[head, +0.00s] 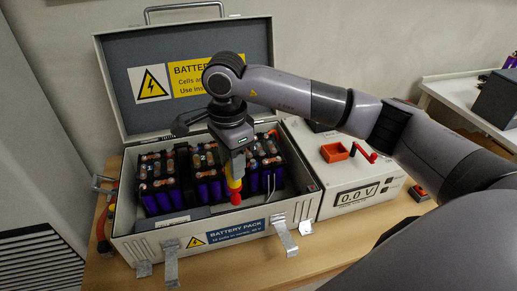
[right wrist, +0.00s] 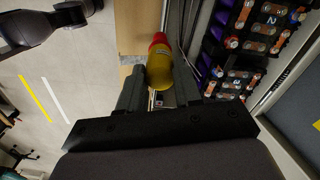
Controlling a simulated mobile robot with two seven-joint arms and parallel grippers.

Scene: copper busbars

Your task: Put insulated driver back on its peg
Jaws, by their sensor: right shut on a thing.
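The insulated driver (head: 235,186), with a yellow and red handle, hangs down from my right gripper (head: 236,162) in the head view. It is over the front part of the open battery case (head: 135,250), in front of the cells. In the right wrist view the driver (right wrist: 160,68) sits between the two fingers of the gripper (right wrist: 160,88), which are shut on it. Its red end points away from the palm. I cannot pick out the driver's peg with certainty. My left gripper does not show.
The case lid (head: 115,85) stands open behind the purple cells (head: 158,190). Right of the case is a white meter box (head: 330,185) with a red tray (head: 334,152) and a red lever (head: 365,152). Metal latches (head: 285,238) stick out at the case front.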

